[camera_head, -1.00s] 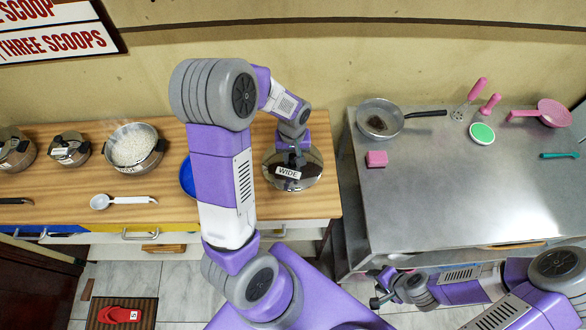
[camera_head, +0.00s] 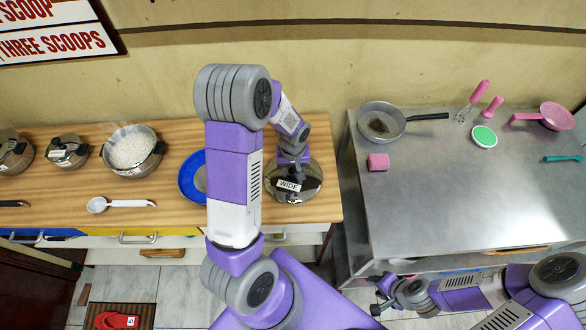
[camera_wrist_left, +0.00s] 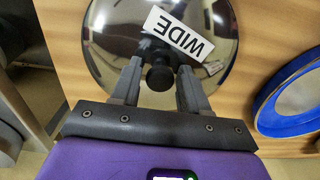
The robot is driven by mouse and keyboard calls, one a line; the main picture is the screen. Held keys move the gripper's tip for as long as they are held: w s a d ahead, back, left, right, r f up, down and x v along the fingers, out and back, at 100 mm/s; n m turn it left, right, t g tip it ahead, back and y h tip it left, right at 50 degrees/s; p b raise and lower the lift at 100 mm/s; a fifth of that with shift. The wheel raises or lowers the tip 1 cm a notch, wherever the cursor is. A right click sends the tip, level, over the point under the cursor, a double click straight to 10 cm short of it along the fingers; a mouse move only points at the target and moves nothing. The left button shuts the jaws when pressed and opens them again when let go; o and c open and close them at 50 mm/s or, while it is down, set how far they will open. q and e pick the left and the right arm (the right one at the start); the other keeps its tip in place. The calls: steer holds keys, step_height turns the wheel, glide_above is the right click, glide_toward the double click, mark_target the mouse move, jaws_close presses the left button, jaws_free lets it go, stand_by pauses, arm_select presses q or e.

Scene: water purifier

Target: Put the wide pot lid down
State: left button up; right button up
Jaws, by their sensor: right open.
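The wide pot lid (camera_head: 293,194) is a shiny round lid with a dark knob and a "WIDE" label. It is at the right end of the wooden counter; I cannot tell whether it touches the wood. My left gripper (camera_head: 292,168) comes down on it from above. My right gripper (camera_head: 378,296) is open and empty, low in front of the metal table.
A blue-rimmed bowl (camera_head: 187,179) sits just left of the lid, partly hidden by my arm. A pot of rice (camera_head: 133,150), a lidded pot (camera_head: 68,150) and a white scoop (camera_head: 98,205) are further left. The metal table (camera_head: 440,200) is mostly clear; a pan (camera_head: 381,122) stands at its back left.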

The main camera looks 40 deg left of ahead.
mark_target(293, 170)
arm_select(q)
steer(key=shift+o, duration=0.7)
steer(key=shift+r, duration=0.2)
step_height(293, 170, up, 12)
steer(key=p, duration=0.2)
steer(key=shift+p, duration=0.4)
